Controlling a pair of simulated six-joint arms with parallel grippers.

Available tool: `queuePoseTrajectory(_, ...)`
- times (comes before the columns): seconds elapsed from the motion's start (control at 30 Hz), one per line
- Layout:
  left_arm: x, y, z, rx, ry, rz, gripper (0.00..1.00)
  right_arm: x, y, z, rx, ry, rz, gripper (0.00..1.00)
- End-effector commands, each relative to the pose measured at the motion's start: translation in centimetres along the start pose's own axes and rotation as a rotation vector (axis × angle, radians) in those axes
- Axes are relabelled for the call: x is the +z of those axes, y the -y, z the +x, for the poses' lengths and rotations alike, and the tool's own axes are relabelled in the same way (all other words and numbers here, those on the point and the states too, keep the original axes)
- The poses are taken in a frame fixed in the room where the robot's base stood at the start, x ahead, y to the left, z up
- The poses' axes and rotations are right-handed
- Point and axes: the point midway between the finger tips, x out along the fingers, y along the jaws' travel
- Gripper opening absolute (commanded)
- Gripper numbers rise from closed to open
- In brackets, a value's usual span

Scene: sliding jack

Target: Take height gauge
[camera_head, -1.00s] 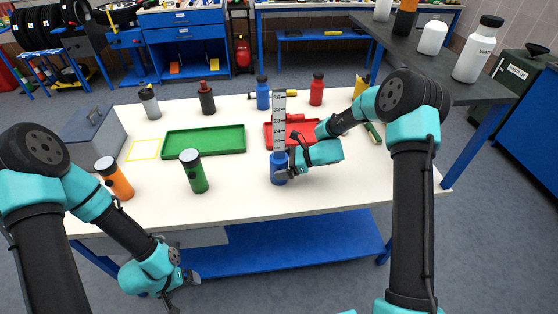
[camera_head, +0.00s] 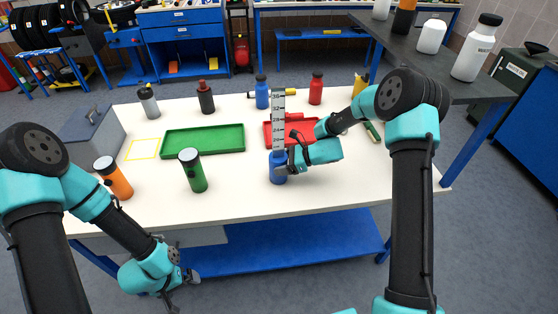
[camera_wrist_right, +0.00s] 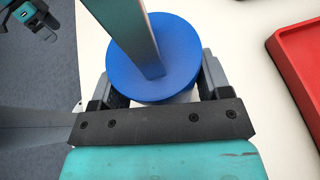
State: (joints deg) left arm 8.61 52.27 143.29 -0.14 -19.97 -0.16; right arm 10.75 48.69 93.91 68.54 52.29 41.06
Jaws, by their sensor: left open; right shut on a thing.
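The height gauge is an upright grey scale (camera_head: 278,121) with numbers, standing on a round blue base (camera_head: 278,168) near the front middle of the white table. In the right wrist view the blue base (camera_wrist_right: 178,75) sits between the fingers, with the metal scale (camera_wrist_right: 132,30) rising from it. My right gripper (camera_head: 283,167) is shut on the gauge at its base, reaching in from the right. My left gripper (camera_head: 178,290) is open and empty, low in front of the table's front edge.
A green tray (camera_head: 203,139) and a red tray (camera_head: 270,143) lie behind the gauge. A green bottle (camera_head: 193,171) and an orange bottle (camera_head: 116,180) stand to its left. Several other bottles stand along the back. The table front between the green bottle and gauge is clear.

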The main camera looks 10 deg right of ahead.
Motion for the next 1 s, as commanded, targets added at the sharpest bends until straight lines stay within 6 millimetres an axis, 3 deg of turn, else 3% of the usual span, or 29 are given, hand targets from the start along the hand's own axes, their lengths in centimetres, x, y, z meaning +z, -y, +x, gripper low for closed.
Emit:
queuePoseTrajectory(0.23, 0.0, 0.0, 0.0, 0.0, 0.0, 0.0, 1.0, 0.8, 0.0, -0.3, -0.001, 0.001, -0.002, 0.36)
queuePoseTrajectory(0.5, 0.0, 0.0, 0.0, 0.0, 0.0, 0.0, 1.0, 3.5, -0.2, -1.5, 0.0, 0.001, -0.001, 0.36)
queuePoseTrajectory(0.67, 0.0, 0.0, 0.0, 0.0, 0.0, 0.0, 1.0, 3.5, -3.2, -1.6, 0.001, 0.0, 0.002, 0.36)
queuePoseTrajectory(1.0, 0.0, 0.0, 0.0, 0.0, 0.0, 0.0, 1.0, 4.1, -11.4, -2.3, 0.001, 0.0, 0.002, 0.36)
